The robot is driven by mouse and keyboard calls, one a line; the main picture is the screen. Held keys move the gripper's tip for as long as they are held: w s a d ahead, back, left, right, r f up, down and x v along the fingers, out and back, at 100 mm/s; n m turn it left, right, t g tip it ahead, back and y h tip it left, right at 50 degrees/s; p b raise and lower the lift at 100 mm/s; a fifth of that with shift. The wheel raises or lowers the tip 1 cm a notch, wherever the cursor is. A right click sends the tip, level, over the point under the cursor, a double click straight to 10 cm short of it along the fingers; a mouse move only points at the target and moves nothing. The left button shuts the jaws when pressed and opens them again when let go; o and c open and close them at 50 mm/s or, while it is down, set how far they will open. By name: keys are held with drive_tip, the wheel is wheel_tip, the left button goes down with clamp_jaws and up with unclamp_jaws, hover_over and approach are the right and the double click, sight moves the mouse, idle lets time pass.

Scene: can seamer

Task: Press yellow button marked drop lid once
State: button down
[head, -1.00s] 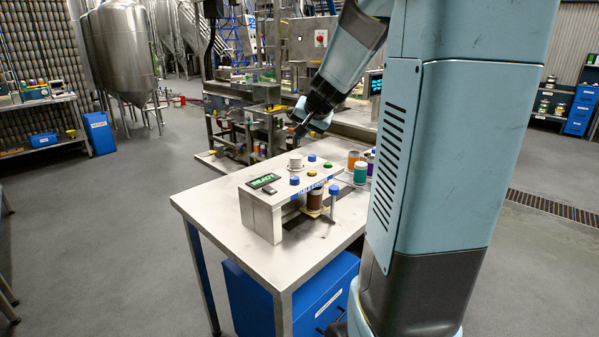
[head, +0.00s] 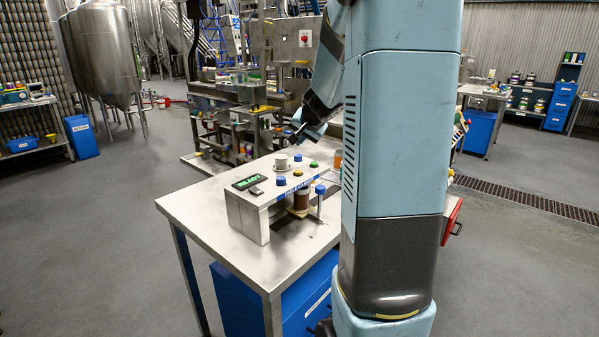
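The steel seamer box (head: 249,218) stands on a steel table, with buttons on its sloping top. A small yellow button (head: 298,173) sits on that top between a blue button (head: 281,181) and a green button (head: 314,164). Another blue button (head: 298,158) is behind. Button lettering is too small to read. My gripper (head: 297,134) is dark and hangs beyond and above the box, apart from the yellow button. Its fingers are too small to tell open from shut.
A lit green display (head: 248,182) and a white cylinder (head: 282,160) are on the box top. A brown can (head: 301,199) and a blue-capped post (head: 320,199) stand at its front. The table's (head: 200,210) left part is clear. My arm hides its right side.

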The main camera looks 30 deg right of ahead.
sight(300, 172)
drive_tip(key=shift+f, duration=3.5)
drive_tip(key=shift+s+f, duration=0.1)
drive_tip(key=shift+f, duration=0.1)
drive_tip(key=shift+f, duration=0.2)
drive_tip(key=shift+f, duration=0.4)
drive_tip(key=shift+r, duration=0.1)
idle(0.3)
drive_tip(key=shift+r, duration=0.75)
drive_tip(key=shift+r, duration=0.1)
drive_tip(key=shift+r, duration=2.4)
